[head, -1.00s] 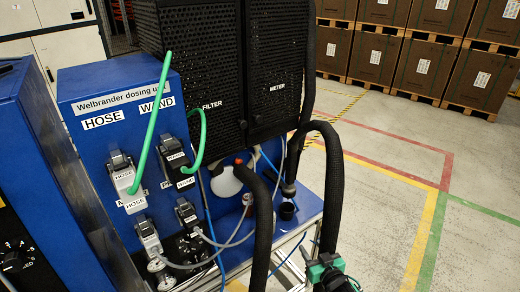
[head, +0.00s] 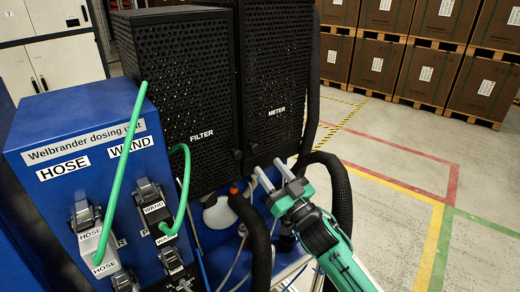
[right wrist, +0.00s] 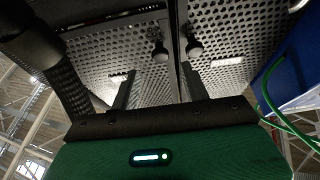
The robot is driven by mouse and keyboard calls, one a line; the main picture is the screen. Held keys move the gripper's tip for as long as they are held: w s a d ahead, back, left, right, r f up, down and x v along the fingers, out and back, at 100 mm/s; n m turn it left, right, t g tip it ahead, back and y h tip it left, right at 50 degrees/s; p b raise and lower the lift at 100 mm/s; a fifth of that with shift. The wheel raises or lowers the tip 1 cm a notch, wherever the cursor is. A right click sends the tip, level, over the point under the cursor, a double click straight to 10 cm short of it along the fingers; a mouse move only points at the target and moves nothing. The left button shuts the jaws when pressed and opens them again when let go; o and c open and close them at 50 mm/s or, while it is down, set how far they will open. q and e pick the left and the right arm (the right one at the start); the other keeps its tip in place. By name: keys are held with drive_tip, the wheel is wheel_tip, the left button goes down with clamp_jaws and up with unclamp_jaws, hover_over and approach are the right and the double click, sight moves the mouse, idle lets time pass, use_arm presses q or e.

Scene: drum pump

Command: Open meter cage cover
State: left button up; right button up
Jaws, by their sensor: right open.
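The meter cage (head: 280,72) is a black perforated box labelled METER, right of the filter cage (head: 178,85). Its cover looks shut. My right gripper (head: 270,167) is open and empty just below the meter cage's lower front edge, near its left corner. In the right wrist view, the meter cage (right wrist: 115,55) and filter cage (right wrist: 235,50) fill the upper part, with a narrow gap between them. A round knob (right wrist: 160,52) and another (right wrist: 194,47) show on either side of that gap, ahead of my open fingers (right wrist: 158,88). My left gripper is not in view.
Thick black hoses (head: 342,195) curve close to my right arm. A white bottle (head: 218,212) sits below the cages. Floor at right is clear before stacked boxes.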

sight(257, 151)
drive_tip(key=p+x, duration=0.1)
drive_tip(key=x, duration=0.3)
drive_tip(key=shift+w+a+r, duration=0.1)
drive_tip(key=shift+r, duration=0.15)
drive_tip(key=shift+w+a+r, duration=0.1)
drive_tip(key=shift+w+a, duration=0.2)
drive_tip(key=shift+w, duration=0.1)
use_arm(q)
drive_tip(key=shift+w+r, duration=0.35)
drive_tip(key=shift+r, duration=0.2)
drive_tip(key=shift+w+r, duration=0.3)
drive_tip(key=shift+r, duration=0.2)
use_arm(e)
drive_tip(key=shift+w, duration=0.1)
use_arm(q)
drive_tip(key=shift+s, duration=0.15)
use_arm(e)
clamp_jaws()
